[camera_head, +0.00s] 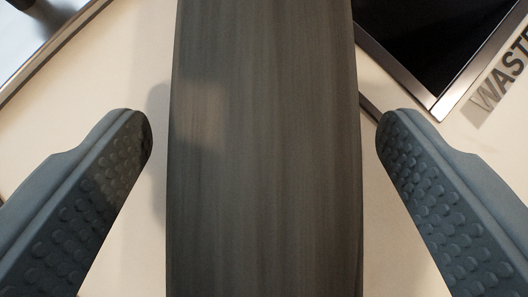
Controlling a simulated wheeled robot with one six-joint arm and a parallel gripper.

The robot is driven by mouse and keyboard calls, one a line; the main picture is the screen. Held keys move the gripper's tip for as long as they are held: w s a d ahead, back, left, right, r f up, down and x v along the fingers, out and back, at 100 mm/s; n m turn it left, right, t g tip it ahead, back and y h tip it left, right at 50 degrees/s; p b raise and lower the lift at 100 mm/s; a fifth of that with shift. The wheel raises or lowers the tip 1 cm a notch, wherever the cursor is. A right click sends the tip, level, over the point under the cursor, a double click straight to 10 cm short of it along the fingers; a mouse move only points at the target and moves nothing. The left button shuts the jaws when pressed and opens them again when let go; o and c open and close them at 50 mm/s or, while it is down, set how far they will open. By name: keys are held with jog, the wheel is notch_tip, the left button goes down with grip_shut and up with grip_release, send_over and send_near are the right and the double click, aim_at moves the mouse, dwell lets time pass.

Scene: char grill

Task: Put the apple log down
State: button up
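A long dark grey-brown piece with wood grain (264,150), which looks like the apple log, runs from the top to the bottom of the view and out of frame at both ends. My gripper (264,118) is open, with one studded blue-grey finger on each side of it. There is a clear gap between each finger and the log's long sides. The log casts a soft shadow on the pale surface (135,235) at its left. I cannot tell how high the log is above that surface.
A black opening with a metal rim (440,105) is at the upper right, beside the printed word "WASTE" (503,78). A dark-edged frame (50,45) crosses the upper left corner.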

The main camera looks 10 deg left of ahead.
jog(key=shift+s+r, duration=0.3)
jog(key=shift+r, duration=0.1)
jog(key=v, duration=1)
jog(key=shift+s+d+r, duration=0.1)
jog(key=shift+s+r, duration=0.05)
jog(key=shift+s, duration=0.05)
jog(key=shift+s+r, duration=0.25)
